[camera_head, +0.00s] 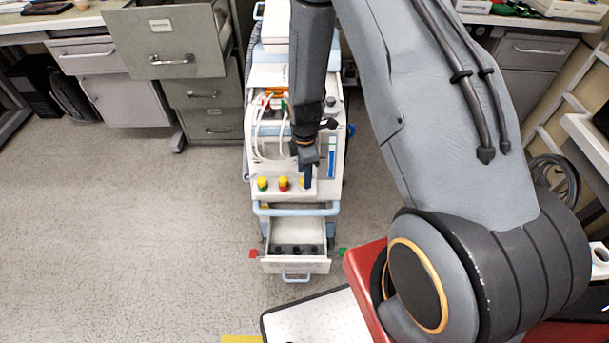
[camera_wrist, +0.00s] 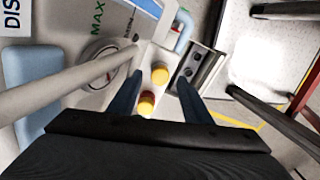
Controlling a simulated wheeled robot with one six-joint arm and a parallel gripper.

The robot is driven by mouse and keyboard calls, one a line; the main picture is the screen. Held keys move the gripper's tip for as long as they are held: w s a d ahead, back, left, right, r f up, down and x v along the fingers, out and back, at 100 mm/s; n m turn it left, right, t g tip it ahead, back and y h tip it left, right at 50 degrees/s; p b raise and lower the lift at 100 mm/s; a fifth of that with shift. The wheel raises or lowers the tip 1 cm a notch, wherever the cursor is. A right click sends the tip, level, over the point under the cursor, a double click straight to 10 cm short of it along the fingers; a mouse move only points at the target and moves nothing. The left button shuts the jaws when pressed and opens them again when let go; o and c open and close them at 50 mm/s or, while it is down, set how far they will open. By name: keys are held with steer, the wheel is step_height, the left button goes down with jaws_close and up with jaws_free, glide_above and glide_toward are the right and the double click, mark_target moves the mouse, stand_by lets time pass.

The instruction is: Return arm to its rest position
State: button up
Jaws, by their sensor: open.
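My gripper (camera_head: 306,178) hangs from my arm over the front of the medical cart (camera_head: 325,185), pointing down, close to a row of small coloured caps. In the wrist view its two dark fingers (camera_wrist: 160,82) are spread apart with nothing held between them. A yellow cap (camera_wrist: 160,72) and a red-and-yellow cap (camera_wrist: 147,103) show beyond and between the fingers. In the head view a green-and-yellow cap (camera_head: 263,184) and a red-and-yellow cap (camera_head: 284,183) stand left of my gripper. Part of another cap is hidden by a finger. Contact cannot be told.
An open drawer (camera_head: 295,266) with several dark round slots juts from the cart's front, below a blue handle (camera_head: 296,210). White tubes (camera_head: 257,135) loop at the cart's left. A grey filing cabinet (camera_head: 165,42) has an open drawer. Floor at left is clear.

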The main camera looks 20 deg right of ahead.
step_height(320, 180, up, 7)
steer(key=shift+f+b, duration=0.2)
steer(key=shift+b, duration=0.2)
steer(key=shift+r, duration=0.1)
steer(key=s+r+m, duration=1.7)
steer(key=r, duration=0.4)
steer(key=shift+s, duration=0.15)
